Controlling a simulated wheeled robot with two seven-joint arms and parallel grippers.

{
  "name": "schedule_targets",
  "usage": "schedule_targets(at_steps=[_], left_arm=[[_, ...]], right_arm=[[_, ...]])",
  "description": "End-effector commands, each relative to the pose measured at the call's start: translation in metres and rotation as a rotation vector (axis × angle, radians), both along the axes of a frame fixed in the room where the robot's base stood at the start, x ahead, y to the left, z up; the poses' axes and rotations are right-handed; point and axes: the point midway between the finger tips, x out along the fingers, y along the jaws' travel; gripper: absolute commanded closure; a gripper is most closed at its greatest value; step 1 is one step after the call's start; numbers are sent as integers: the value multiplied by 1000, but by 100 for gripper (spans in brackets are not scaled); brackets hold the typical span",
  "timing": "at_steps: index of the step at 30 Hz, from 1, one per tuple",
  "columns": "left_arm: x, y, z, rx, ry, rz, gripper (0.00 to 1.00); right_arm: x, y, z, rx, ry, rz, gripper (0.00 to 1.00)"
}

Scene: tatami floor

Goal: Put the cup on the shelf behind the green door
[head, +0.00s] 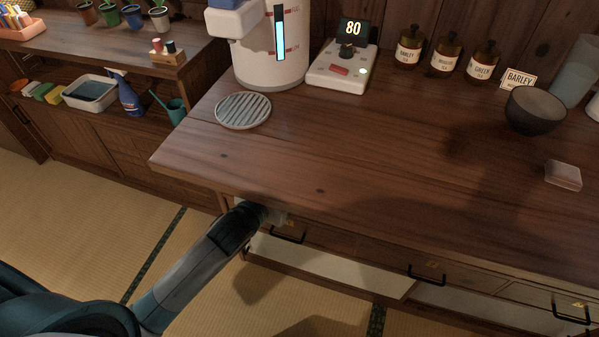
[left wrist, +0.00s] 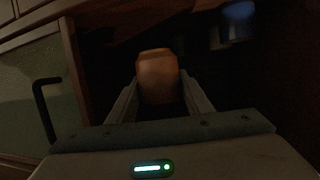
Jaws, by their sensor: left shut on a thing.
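In the left wrist view an orange-brown cup (left wrist: 158,70) sits between the fingers of my left gripper (left wrist: 160,98), which is shut on it. A dull green door panel (left wrist: 28,75) with a black handle (left wrist: 42,110) is at the left of that view. A dark space lies beyond the cup, and I cannot make out a shelf in it. In the head view my left arm reaches to the counter's front edge, and the cup and most of the gripper are hidden below the counter. My right gripper is not in view.
The wooden counter (head: 330,150) carries a dispenser (head: 270,65), a round grate (head: 243,110), jars and a dark bowl (head: 535,108). Drawers with black handles (head: 427,275) run along its front. A blurred blue thing (left wrist: 238,18) shows in the dark space.

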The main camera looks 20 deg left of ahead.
Motion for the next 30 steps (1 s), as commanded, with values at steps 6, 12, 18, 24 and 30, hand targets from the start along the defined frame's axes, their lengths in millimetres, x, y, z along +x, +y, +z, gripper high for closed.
schedule_targets(at_steps=[6,12,18,24,30], left_arm=[[45,-1,1,1,-3,-1,82],[79,-2,0,1,-2,1,82],[79,-3,-26,0,1,0,82],[79,-3,-31,0,-1,0,82],[79,-3,-31,0,-1,0,82]], right_arm=[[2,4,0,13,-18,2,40],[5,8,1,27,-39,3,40],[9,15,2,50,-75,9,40],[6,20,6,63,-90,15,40],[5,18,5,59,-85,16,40]])
